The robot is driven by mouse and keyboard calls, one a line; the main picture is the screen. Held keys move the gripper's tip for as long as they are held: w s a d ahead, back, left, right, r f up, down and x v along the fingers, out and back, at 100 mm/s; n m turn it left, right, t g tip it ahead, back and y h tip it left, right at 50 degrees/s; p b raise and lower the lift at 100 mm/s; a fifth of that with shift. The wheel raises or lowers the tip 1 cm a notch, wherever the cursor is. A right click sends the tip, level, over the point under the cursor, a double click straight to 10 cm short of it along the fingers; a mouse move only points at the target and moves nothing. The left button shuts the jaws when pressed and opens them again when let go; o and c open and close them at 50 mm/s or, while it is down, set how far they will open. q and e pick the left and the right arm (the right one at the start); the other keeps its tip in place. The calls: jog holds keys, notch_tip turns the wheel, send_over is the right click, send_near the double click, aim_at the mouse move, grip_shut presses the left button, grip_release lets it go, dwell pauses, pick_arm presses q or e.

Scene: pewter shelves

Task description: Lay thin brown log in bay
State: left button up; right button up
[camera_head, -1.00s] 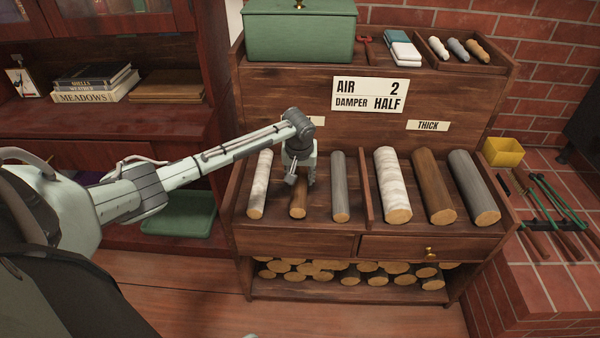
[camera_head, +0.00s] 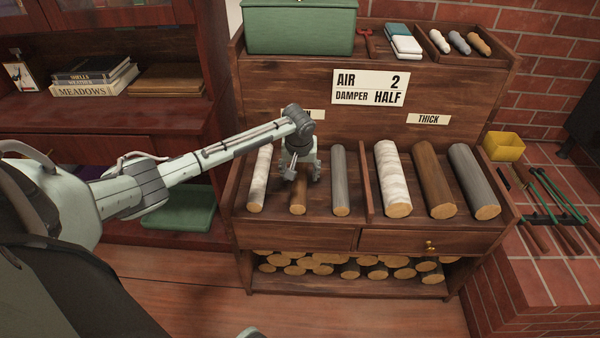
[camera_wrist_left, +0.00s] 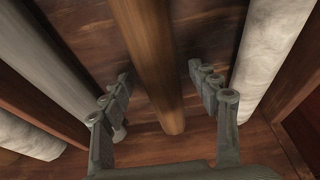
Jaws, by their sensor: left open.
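The thin brown log (camera_head: 298,200) lies in the left bay (camera_head: 318,208) of the shelf unit, between a thin white log (camera_head: 259,185) and a thin grey log (camera_head: 340,180). My left gripper (camera_head: 300,178) is over the brown log in the head view and hides its middle. In the left wrist view the brown log (camera_wrist_left: 155,70) runs between the two spread fingers of my left gripper (camera_wrist_left: 165,100), with a gap on each side. The gripper is open and holds nothing. My right gripper is not in view.
A divider (camera_head: 366,185) separates the left bay from thick white (camera_head: 393,180), brown (camera_head: 436,180) and grey (camera_head: 474,185) logs. A sign (camera_head: 368,88) stands behind. A yellow box (camera_head: 503,147) and green-handled tools (camera_head: 550,200) are on the brick ledge at right.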

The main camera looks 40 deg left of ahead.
pick_arm(q)
jog(key=v, duration=1.2)
